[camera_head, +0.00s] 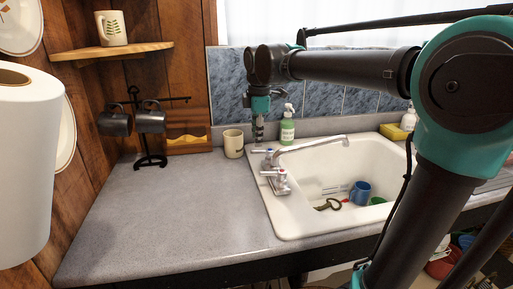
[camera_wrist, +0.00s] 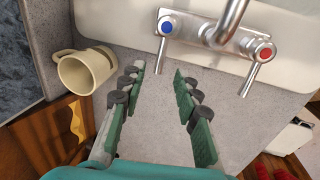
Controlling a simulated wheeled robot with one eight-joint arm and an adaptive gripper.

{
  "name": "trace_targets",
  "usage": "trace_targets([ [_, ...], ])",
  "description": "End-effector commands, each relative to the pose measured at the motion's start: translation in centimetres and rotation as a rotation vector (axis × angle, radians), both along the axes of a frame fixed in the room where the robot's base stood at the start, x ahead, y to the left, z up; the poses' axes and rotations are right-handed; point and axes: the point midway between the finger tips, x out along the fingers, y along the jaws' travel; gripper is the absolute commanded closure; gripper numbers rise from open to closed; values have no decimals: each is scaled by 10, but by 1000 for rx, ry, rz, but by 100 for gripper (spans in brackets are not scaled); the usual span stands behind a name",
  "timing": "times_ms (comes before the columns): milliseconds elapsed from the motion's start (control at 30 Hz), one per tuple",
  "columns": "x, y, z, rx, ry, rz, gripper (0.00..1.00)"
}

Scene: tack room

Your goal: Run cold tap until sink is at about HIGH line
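The white sink (camera_head: 275,215) is set in the grey counter. I see no water stream from the chrome spout (camera_head: 318,143), and I cannot make out a HIGH line or a water level. The blue-marked cold tap handle (camera_wrist: 165,35) is at the upper middle of the wrist view, its lever pointing toward the gap between my fingertips. The red-marked hot handle (camera_wrist: 262,58) is to its right. My gripper (camera_wrist: 158,72) is open and empty, with the cold lever's end seen near the fingertips. In the head view my gripper (camera_head: 258,140) points down above the cold handle (camera_head: 268,157).
A cream mug (camera_head: 233,144) stands close left of my gripper. A green soap bottle (camera_head: 288,127) stands behind the sink. A blue mug (camera_head: 360,192) and a dark key-shaped item (camera_head: 328,205) are in the basin. A mug rack (camera_head: 148,160) is at left. The front counter is clear.

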Motion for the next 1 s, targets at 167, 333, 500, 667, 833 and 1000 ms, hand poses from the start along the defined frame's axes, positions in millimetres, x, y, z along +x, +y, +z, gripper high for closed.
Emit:
trace_targets([
  [167,6,2,-29,0,0,0,68],
  [333,9,2,-45,0,0,0,68],
  [500,10,2,-50,0,0,0,68],
  [667,10,2,-50,0,0,0,68],
  [833,10,3,-50,0,0,0,83],
  [1000,9,3,-50,0,0,0,100],
])
